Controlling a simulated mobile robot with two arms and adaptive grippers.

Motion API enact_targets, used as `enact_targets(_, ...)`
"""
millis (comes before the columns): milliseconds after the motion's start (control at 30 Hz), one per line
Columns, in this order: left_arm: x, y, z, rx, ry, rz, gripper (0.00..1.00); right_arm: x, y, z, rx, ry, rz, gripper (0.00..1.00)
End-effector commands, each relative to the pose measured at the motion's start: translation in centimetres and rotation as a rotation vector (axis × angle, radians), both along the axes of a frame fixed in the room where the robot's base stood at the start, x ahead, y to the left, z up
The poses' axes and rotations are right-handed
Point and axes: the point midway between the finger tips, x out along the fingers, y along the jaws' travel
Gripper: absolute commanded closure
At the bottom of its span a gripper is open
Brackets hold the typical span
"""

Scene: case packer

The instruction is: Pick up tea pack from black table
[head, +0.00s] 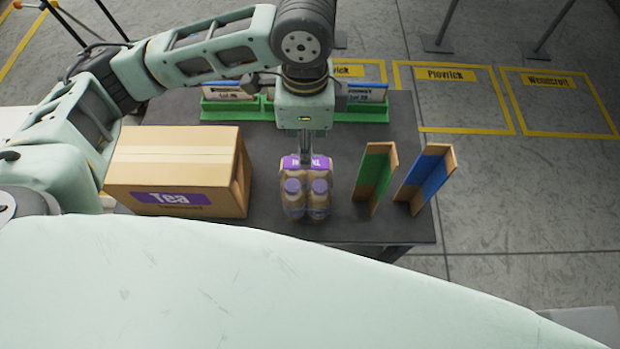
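The tea pack (306,195) is a wrapped bundle of brown bottles with purple caps and a purple label on top. It stands upright on the black table (270,222). My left gripper (305,156) points down over the pack, with its fingers at the far part of the pack's top. The fingers look narrow from here, and their tips are hidden at the label, so I cannot tell whether they grip it. My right gripper is out of view.
A closed cardboard box (178,170) marked "Tea" stands left of the pack. A green panel (375,177) and a blue panel (425,178) stand to the right. A green rack (360,112) with cards is behind. My own pale body fills the foreground.

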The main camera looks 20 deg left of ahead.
Motion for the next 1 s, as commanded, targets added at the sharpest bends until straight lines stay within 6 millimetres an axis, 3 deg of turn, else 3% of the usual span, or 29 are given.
enact_targets(500, -0.3, 0.1, -6.5, -0.001, 0.001, -0.001, 0.56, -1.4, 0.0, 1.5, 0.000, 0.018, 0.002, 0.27)
enact_targets(1000, -0.2, 0.0, -6.8, -0.002, -0.003, -0.002, 0.56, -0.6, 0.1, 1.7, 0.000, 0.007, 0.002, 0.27)
